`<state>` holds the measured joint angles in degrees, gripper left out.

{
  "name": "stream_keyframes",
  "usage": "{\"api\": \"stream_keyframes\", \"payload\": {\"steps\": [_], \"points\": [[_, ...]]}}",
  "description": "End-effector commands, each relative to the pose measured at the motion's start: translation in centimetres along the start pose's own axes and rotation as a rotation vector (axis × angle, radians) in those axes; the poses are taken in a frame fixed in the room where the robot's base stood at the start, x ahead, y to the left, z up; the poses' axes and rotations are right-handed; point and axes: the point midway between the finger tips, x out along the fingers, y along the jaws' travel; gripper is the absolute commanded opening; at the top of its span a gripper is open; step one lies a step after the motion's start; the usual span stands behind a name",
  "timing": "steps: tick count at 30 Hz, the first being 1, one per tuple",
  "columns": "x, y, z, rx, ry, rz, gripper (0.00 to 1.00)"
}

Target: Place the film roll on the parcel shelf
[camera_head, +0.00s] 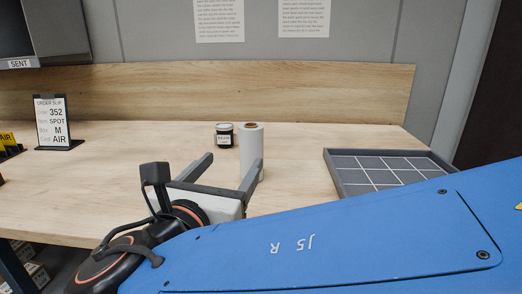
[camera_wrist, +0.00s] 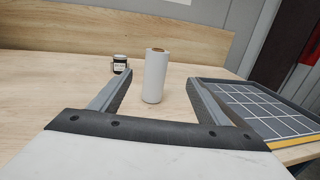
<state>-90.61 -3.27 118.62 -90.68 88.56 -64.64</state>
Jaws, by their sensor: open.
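The film roll (camera_head: 252,142) is a white upright cylinder with a brown core, standing on the wooden table. In the wrist view the film roll (camera_wrist: 155,78) stands beyond my fingertips, roughly between their lines. My gripper (camera_head: 228,158) is open and empty, low over the table; its right finger overlaps the roll's lower part in the head view. The two fingers also show spread in the wrist view (camera_wrist: 160,80). I cannot tell which thing here is the parcel shelf; a grey box labelled SENT (camera_head: 55,35) hangs at the upper left.
A small dark jar (camera_head: 224,136) stands left of and behind the roll. A grey gridded tray (camera_head: 437,157) lies on the right of the table (camera_head: 110,165). An order slip stand (camera_head: 52,122) is at the left. A wooden backboard (camera_head: 330,92) closes the rear.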

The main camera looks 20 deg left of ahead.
Motion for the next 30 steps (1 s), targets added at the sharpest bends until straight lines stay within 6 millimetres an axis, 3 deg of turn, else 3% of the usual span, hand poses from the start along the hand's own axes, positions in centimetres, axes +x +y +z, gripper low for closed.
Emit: {"api": "stream_keyframes", "payload": {"steps": [21,30], "points": [[10.0,0.0,-0.1,-0.001,0.000,-0.004,0.69],[11.9,0.0,-0.1,-0.001,0.000,-0.001,0.69]]}}
